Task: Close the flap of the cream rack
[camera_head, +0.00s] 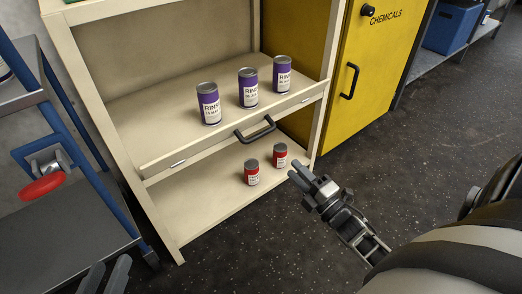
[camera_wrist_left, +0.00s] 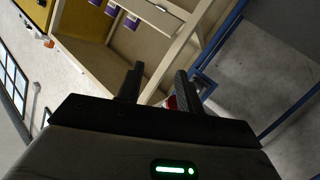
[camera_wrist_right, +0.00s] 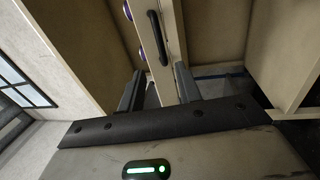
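The cream rack (camera_head: 91,95) has a long narrow front flap (camera_head: 207,150) along its middle shelf, with a black handle (camera_head: 256,129) at its middle. I cannot tell the flap's exact tilt. My right gripper (camera_head: 297,175) is open and empty, in front of the rack, below and right of the handle. The right wrist view shows the handle (camera_wrist_right: 158,38) ahead of the spread fingers (camera_wrist_right: 159,75), apart from them. My left gripper (camera_head: 106,276) is at the lower left edge, away from the flap; the left wrist view shows its fingers (camera_wrist_left: 159,72) open and empty.
Several purple cans, among them a front one (camera_head: 208,104), stand behind the flap. Two red cans (camera_head: 252,172) (camera_head: 280,155) stand on the lower shelf. A yellow cabinet (camera_head: 372,75) is at the right. A blue-framed cart (camera_head: 60,215) with a red-handled part (camera_head: 42,187) is at the left.

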